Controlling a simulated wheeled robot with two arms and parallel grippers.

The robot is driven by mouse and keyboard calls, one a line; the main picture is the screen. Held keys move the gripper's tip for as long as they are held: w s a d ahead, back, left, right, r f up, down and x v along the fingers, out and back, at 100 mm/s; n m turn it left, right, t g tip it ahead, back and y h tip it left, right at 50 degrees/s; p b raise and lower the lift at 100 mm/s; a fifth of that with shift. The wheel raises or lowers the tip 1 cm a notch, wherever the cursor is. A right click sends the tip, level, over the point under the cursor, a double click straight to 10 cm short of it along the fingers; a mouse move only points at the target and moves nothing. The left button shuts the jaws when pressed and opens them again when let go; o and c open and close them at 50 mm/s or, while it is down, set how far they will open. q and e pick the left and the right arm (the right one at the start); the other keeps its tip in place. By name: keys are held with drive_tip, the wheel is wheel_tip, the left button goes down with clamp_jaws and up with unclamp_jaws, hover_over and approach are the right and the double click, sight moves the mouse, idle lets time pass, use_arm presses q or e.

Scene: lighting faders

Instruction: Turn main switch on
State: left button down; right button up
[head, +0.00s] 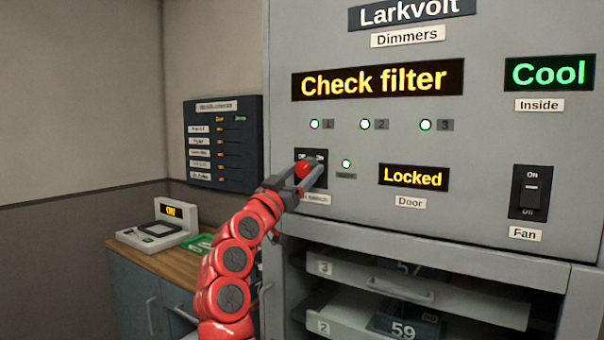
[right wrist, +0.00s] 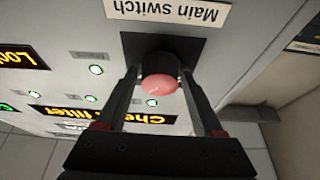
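The main switch (head: 303,169) is a knob with a red front on a black plate, low on the left of the grey dimmer cabinet. In the right wrist view the same main switch (right wrist: 160,82) has a black body and shows upside down below its "Main Switch" label (right wrist: 168,12). My right gripper (head: 305,180) reaches up to it from below, one finger on each side of the knob. In the right wrist view the fingertips lie close beside the knob; whether they press on it is unclear. The knob's pointer marks are too small to read. My left gripper is not in view.
A green lamp (head: 346,163) glows beside the switch. Displays read "Check filter" (head: 378,80), "Cool" (head: 549,73) and "Locked" (head: 414,178). A fan rocker (head: 530,192) is at right. A wall board (head: 223,143) and a wooden counter (head: 160,262) are at left.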

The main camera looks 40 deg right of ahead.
drive_tip(key=shift+o, duration=1)
drive_tip(key=v, duration=1.7)
drive_tip(key=shift+s+a, duration=0.1)
drive_tip(key=shift+a, duration=0.05)
